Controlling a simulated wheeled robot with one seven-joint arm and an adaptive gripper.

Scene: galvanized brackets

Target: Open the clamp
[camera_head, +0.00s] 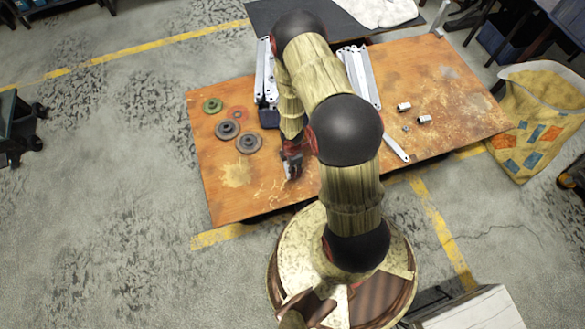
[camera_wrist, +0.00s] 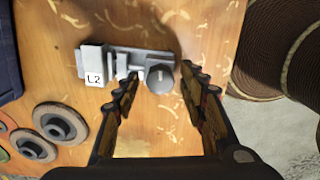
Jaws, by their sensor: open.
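The clamp (camera_wrist: 126,60) lies on the wooden table in the wrist view. It is a grey metal piece with a block marked L2 (camera_wrist: 92,79) at its left end and a round dark grey knob (camera_wrist: 160,78) at its right end. My gripper (camera_wrist: 160,73) is open, with one finger on each side of the knob in the picture. I see a gap on both sides, and I cannot tell the height of the fingertips. In the head view my gripper (camera_head: 291,160) points down near the front of the table, and the clamp is mostly hidden there.
Grey discs (camera_head: 248,143) and a green ring (camera_head: 212,105) lie on the table (camera_head: 240,195) to the left. A loose strip (camera_head: 396,148) and small cylinders (camera_head: 404,106) lie to the right.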

